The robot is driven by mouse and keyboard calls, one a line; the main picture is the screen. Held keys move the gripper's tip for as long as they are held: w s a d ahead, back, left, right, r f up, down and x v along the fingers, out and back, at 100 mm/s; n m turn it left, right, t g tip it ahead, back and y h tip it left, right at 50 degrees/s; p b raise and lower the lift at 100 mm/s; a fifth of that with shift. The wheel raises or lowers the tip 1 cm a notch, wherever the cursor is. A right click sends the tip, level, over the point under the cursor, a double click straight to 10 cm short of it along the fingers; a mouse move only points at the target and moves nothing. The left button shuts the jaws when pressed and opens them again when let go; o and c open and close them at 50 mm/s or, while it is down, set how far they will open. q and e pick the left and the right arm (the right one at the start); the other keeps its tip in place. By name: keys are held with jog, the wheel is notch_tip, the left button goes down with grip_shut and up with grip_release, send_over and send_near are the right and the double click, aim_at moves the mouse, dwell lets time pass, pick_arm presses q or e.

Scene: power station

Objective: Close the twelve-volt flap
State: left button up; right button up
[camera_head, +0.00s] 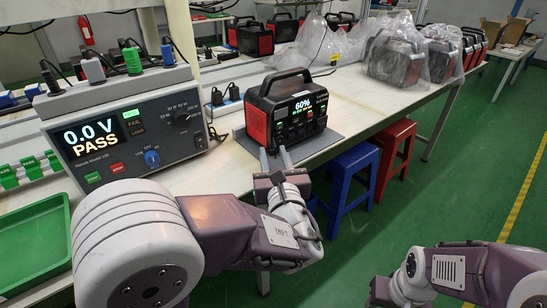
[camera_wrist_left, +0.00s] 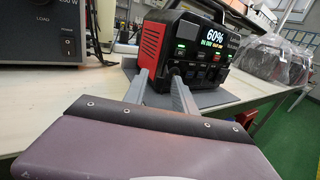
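The power station (camera_head: 287,110), black with red sides and a top handle, stands on a grey mat on the bench. Its screen reads 60%. In the left wrist view the power station (camera_wrist_left: 185,50) shows its front panel with several ports and small green lights. I cannot make out the twelve-volt flap or its position for certain. My left gripper (camera_head: 274,155) is just in front of the panel's lower left part. Its two fingers (camera_wrist_left: 160,82) are apart with nothing between them. My right gripper (camera_head: 382,291) is low at the right, away from the bench; its fingers are unclear.
A test unit (camera_head: 125,125) reading 0.0 V PASS stands left of the power station. A green tray (camera_head: 38,240) lies at the far left. Plastic-wrapped units (camera_head: 395,60) stand behind on the right. Blue (camera_head: 352,170) and red (camera_head: 397,135) stools are by the bench.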

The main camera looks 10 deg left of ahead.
pick_arm(q)
grip_shut()
jog(key=shift+d+y, duration=0.1)
jog(key=shift+y, duration=0.2)
jog(key=shift+w+d+r+n+g+y+p, duration=0.1)
jog(key=shift+d+n+g+y+p, duration=0.1)
jog(key=shift+n+g+y+p, duration=0.35)
jog(key=n+g+y+p, duration=0.2)
jog(key=p, duration=0.2)
jog(key=w+d+n+g+y+p, duration=0.1)
jog(key=n+g+y+p, duration=0.1)
jog(key=g+y+p, duration=0.1)
jog(key=w+d+n+g+y+p, duration=0.1)
jog(key=n+g+y+p, duration=0.1)
jog(key=n+p, duration=0.1)
jog(key=shift+d+r+g+y+p, duration=0.25)
jog(key=shift+g+p, duration=0.1)
jog(key=shift+p, duration=0.5)
jog(key=shift+w+d+f+n+g+y+p, duration=0.15)
jog(key=shift+n+g+y+p, duration=0.1)
jog(key=shift+n+g+p, duration=0.3)
jog(key=shift+w+f+n+g+y+p, duration=0.15)
jog(key=shift+n+g+y+p, duration=0.15)
jog(key=shift+g, duration=0.4)
jog(key=shift+w+d+f+n+g+y+p, duration=0.15)
jog(key=shift+n+g+p, duration=0.2)
jog(key=shift+n+g, duration=0.25)
jog(key=shift+g, duration=0.35)
